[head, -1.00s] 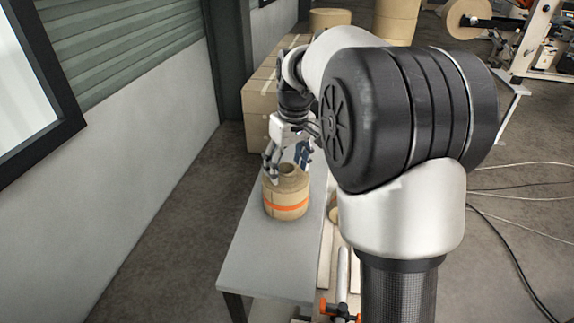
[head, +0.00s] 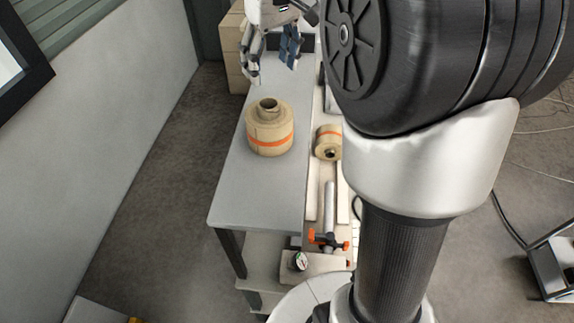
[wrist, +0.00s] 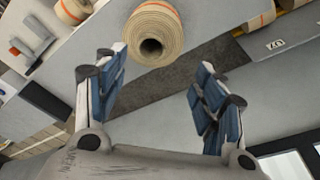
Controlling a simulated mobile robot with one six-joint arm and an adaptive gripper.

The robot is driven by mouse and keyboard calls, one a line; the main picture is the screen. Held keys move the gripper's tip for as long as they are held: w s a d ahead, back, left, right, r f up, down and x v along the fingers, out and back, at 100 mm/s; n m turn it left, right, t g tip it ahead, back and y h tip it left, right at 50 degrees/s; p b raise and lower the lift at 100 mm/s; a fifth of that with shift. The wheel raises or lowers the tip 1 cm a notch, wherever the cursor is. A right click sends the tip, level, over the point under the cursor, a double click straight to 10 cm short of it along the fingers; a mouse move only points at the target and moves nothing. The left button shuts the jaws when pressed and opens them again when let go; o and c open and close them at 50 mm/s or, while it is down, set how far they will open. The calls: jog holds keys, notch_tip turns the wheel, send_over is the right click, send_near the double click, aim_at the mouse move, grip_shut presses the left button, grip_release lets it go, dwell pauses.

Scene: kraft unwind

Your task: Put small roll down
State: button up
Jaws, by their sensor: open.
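The small kraft roll (head: 270,138), tan with an orange band, stands upright on the grey table (head: 243,185). A narrower collar with an open core rises from its top. My gripper (head: 272,72) is open and empty, above the table and beyond the roll, clear of it. In the wrist view the roll (wrist: 152,22) shows at top centre with its dark core hole facing the camera. The two blue-padded fingers of my gripper (wrist: 160,92) are spread wide, with only table and floor showing between them.
Another banded roll (head: 327,138) lies on its side right of the table. A metal bar with orange ends (head: 329,215) and a gauge (head: 299,261) are nearer. Stacked cartons (head: 236,50) stand behind the table. The table's near end is bare.

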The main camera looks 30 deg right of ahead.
jog(key=s+a+f+m+t, duration=0.1)
jog(key=s+a, duration=0.3)
jog(key=s, duration=0.4)
jog(key=s+a+f+t, duration=0.1)
jog(key=s+a, duration=0.2)
jog(key=s, duration=0.6)
jog(key=s+a+f+m+t, duration=0.1)
jog(key=s+a+f, duration=0.1)
jog(key=s+f, duration=0.5)
jog(key=shift+s+f, duration=0.25)
jog(key=shift+s, duration=0.65)
jog(key=shift+a, duration=0.1)
